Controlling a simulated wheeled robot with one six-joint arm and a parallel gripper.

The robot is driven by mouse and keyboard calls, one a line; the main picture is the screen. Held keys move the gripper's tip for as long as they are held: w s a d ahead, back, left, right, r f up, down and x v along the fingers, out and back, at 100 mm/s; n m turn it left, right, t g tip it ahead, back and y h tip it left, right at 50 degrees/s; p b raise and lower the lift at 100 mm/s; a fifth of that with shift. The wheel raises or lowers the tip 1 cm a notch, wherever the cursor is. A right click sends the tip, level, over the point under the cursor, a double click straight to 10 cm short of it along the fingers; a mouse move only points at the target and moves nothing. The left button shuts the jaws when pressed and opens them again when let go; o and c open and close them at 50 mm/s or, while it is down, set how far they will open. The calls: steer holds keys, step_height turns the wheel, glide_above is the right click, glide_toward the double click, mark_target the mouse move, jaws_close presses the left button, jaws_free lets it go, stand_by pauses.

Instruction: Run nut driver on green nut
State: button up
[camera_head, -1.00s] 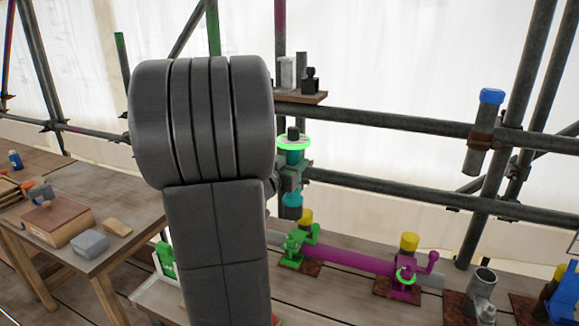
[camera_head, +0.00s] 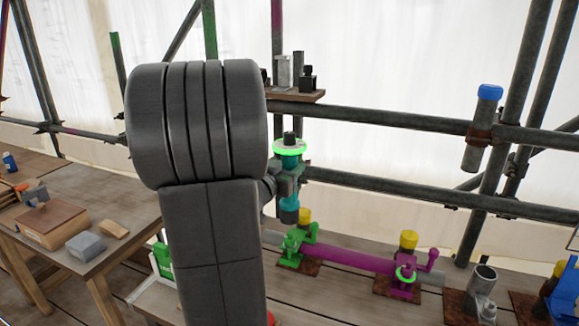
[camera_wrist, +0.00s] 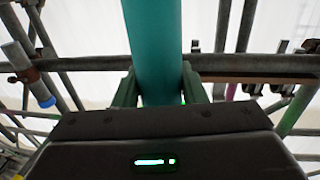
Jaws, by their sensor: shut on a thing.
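My gripper (camera_head: 288,178) is shut on the nut driver, a teal upright cylinder (camera_head: 289,202) with a bright green ring and a dark top. In the wrist view the teal shaft (camera_wrist: 154,50) stands between the two fingers (camera_wrist: 158,97). The tool's lower end hangs above the left end of the pipe assembly, near a green fitting (camera_head: 294,244) and a yellow cap (camera_head: 305,216). I cannot make out the green nut for certain. My arm hides part of the area on the left.
A magenta pipe (camera_head: 345,256) runs right to a magenta fitting with a yellow cap (camera_head: 408,240). Scaffold tubes (camera_head: 400,118) cross behind the tool. A small shelf (camera_head: 298,96) with dark parts is just above it. A wooden workbench (camera_head: 70,262) stands left.

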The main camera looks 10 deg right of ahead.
mark_target(286, 204)
steer(key=shift+f+b, duration=3.25)
steer(key=shift+f, duration=1.4)
steer(key=shift+s+f, duration=0.15)
steer(key=shift+f, duration=0.3)
step_height(286, 204, up, 2)
steer(key=shift+r+p, duration=0.15)
steer(key=shift+p, duration=0.7)
step_height(286, 204, up, 6)
steer(key=p, duration=0.5)
